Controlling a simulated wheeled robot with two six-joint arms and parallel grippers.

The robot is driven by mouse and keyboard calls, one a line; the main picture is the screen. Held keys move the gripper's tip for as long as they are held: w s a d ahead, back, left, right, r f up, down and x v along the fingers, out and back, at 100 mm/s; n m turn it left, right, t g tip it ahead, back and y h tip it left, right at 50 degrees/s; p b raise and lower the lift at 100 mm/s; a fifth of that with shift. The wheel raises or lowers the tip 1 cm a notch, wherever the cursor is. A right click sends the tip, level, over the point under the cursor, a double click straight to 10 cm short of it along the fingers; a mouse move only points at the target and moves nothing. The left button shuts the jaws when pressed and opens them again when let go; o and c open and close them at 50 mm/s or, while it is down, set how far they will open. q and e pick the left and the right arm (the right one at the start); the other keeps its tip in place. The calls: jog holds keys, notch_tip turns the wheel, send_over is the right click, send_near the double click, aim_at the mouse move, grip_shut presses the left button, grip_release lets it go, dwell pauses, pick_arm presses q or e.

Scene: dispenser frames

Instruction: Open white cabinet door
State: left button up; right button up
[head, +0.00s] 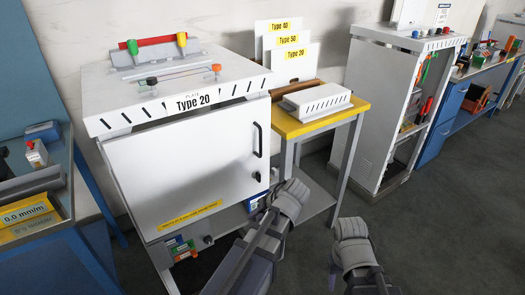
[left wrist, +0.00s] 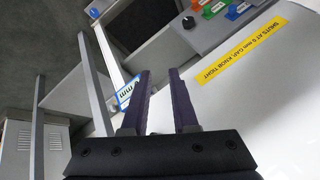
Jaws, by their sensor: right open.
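The white cabinet (head: 105,95) stands at the left of the head view. Its door (head: 185,165) looks closed, with a black vertical handle (head: 259,139) at its right edge and a dark knob below it. My left gripper (head: 289,197) is low and to the right of the door, apart from the handle. In the left wrist view its two dark fingers (left wrist: 160,98) are apart with nothing between them. The door's white face (left wrist: 270,90) with its yellow label fills the right side there; the handle does not show. My right gripper (head: 352,238) is open, lower right, away from the cabinet.
A yellow-edged side table (head: 328,120) with a white slotted box (head: 317,100) stands right of the cabinet. A blue-framed bench (head: 35,190) is at far left. A tall open white cabinet (head: 382,105) is at back right. Grey floor (head: 430,210) is clear at right.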

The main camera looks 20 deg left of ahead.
pick_arm(q)
jog(key=w+d+r+n+t+y, duration=0.1)
jog(key=w+r+n+t+y, duration=0.2)
jog(key=r, duration=0.6)
jog(key=w+d+r+n+t+y, duration=0.2)
jog(key=w+r+n+y, duration=0.2)
jog(key=w+r+y, duration=0.2)
notch_tip(320, 180, up, 3)
jog(key=shift+w+f+n+t+y, duration=0.1)
jog(key=shift+w+n+t+y, duration=0.25)
jog(key=shift+w, duration=0.75)
jog(key=shift+a, duration=0.1)
